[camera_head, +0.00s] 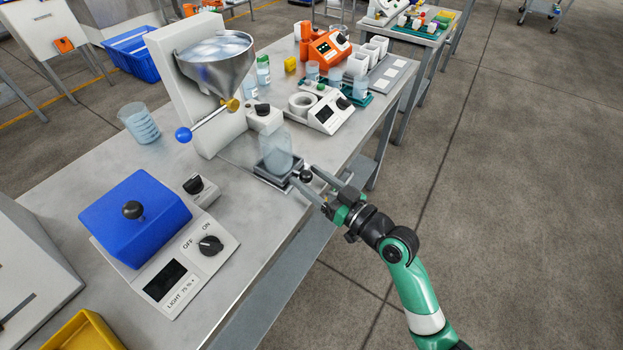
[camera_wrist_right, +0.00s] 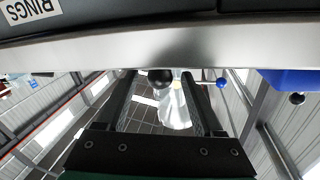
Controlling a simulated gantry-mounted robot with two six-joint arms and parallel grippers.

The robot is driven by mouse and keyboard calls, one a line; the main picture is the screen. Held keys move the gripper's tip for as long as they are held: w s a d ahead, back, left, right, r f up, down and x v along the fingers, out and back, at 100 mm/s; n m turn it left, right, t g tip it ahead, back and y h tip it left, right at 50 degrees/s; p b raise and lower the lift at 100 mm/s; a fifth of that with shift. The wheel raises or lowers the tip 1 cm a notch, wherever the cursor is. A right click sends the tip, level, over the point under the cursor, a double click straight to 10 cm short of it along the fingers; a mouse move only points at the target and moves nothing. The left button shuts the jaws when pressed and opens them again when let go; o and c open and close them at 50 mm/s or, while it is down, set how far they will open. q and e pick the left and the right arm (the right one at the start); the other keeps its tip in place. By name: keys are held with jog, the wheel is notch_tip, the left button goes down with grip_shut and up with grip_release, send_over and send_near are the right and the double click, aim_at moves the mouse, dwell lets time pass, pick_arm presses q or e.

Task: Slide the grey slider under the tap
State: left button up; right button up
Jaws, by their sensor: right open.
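The grey slider (camera_head: 262,176) is a dark square tray near the table's front edge, with a clear container (camera_head: 276,150) standing on it. Its black knob (camera_head: 306,175) faces the edge and also shows in the right wrist view (camera_wrist_right: 161,78). The tap (camera_head: 233,104) is brass, under a steel funnel, with a lever ending in a blue ball (camera_head: 183,135). The slider sits in front and to the right of the tap. My right gripper (camera_head: 308,179) is open, its fingers on either side of the knob; contact cannot be told. My left gripper is out of view.
A blue box with a black knob (camera_head: 135,215) stands on a white light unit (camera_head: 165,287) at the front left. A beaker (camera_head: 139,122) stands left of the funnel stand. A white device (camera_head: 323,114) and several small cups are to the right.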

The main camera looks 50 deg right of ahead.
grip_shut()
dwell(1.3)
